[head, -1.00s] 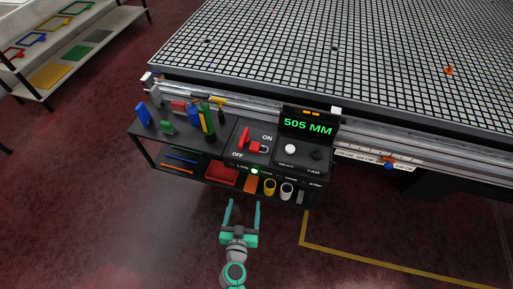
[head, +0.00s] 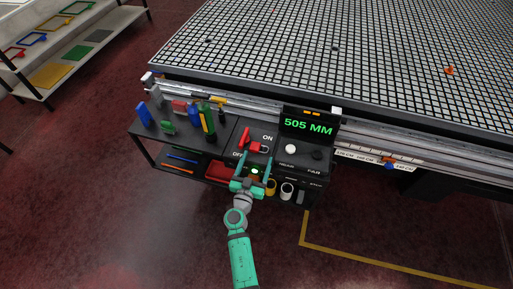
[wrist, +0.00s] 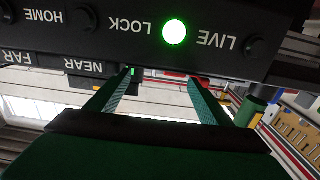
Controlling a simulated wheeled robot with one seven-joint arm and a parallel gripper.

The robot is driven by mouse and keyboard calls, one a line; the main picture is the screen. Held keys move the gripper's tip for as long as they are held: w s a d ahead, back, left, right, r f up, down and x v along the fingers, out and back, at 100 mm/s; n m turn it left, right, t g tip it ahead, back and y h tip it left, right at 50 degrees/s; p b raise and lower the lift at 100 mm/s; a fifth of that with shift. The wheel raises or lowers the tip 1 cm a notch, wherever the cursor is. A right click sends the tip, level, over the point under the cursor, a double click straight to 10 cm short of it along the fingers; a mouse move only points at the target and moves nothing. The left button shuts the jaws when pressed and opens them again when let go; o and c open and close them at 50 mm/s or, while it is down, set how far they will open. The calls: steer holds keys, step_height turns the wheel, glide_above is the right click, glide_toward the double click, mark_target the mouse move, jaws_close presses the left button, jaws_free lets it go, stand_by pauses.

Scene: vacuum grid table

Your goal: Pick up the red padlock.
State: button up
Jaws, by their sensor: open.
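The red padlock (head: 254,147) is on the sloped face of the black control panel (head: 283,156), between the ON and OFF labels and just below a red switch lever (head: 244,136). My gripper (head: 255,159) is open in front of the panel, its two teal fingers pointing toward the padlock, one to each side of it in the picture. Contact cannot be told.
A lit green button (wrist: 174,32) is on the panel's front edge. A green display (head: 307,127) stands to the right. Tools and bottles (head: 207,118) stand on the bench at left. A red bin (head: 219,171) and cups (head: 286,190) are below. The large grid table (head: 340,60) lies behind.

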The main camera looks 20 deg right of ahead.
mark_target(258, 150)
steer(key=shift+w+a+x, duration=0.1)
steer(key=shift+a+x, duration=0.05)
steer(key=shift+x, duration=1.1)
steer(key=shift+w+a+x, duration=0.1)
steer(key=shift+a+x, duration=0.05)
steer(key=shift+x, duration=1.1)
steer(key=c, duration=0.9)
steer(key=shift+r, duration=0.1)
